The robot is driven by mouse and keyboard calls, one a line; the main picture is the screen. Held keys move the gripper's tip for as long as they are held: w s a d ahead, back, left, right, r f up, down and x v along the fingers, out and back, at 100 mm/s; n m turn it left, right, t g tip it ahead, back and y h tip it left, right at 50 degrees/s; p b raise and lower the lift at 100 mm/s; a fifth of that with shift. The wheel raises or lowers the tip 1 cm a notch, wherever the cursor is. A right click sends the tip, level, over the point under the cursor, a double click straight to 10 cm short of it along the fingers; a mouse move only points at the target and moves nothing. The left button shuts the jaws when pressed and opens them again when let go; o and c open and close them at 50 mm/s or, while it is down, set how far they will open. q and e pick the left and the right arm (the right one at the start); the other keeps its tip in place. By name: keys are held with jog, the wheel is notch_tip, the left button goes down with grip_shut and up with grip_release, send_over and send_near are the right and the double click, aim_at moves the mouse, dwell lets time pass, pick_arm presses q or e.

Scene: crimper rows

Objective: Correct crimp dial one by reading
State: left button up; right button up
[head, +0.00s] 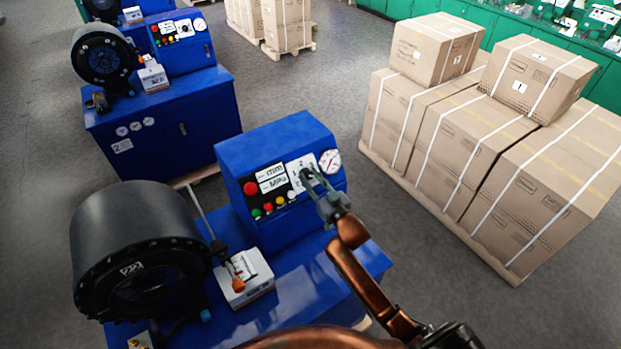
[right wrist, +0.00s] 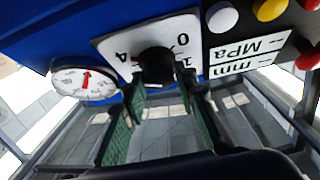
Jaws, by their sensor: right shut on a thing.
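The crimp dial is a black knob (right wrist: 156,66) on a white square plate (head: 294,165) in the front of the nearest blue control box (head: 270,146). In the right wrist view, which is upside down, the plate (right wrist: 118,44) shows the marks 0, 1 and 4. My right gripper (head: 309,176) is at the dial, its two green-padded fingers (right wrist: 158,95) shut on the knob from either side. The knob's pointer cannot be made out. A white round gauge with a red needle (head: 330,161) is beside the plate; it also shows in the wrist view (right wrist: 86,83). My left gripper is out of view.
Red, green and yellow buttons (head: 268,207) and mm and MPa labels (head: 271,178) are beside the dial. A black crimper head (head: 135,220) and a small white box (head: 250,284) stand nearby. Another blue crimper (head: 170,110) is behind; strapped cartons (head: 465,140) stand right.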

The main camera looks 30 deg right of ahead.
jog(key=shift+c, duration=0.7)
jog(key=shift+n, duration=0.3)
jog(key=shift+d+n+y+p, duration=0.15)
jog(key=shift+n+y+p, duration=0.3)
jog(key=shift+n+y, duration=0.9)
jog(key=shift+n+g+y+p, duration=0.15)
jog(key=shift+n+g+y, duration=0.25)
jog(key=shift+n, duration=0.75)
jog(key=shift+n+g+y+p, duration=0.15)
jog(key=shift+n+g+y, duration=0.25)
jog(key=shift+n, duration=0.7)
jog(key=shift+n+y, duration=0.25)
jog(key=shift+n, duration=0.05)
jog(key=o, duration=1.2)
jog(key=shift+c, duration=0.2)
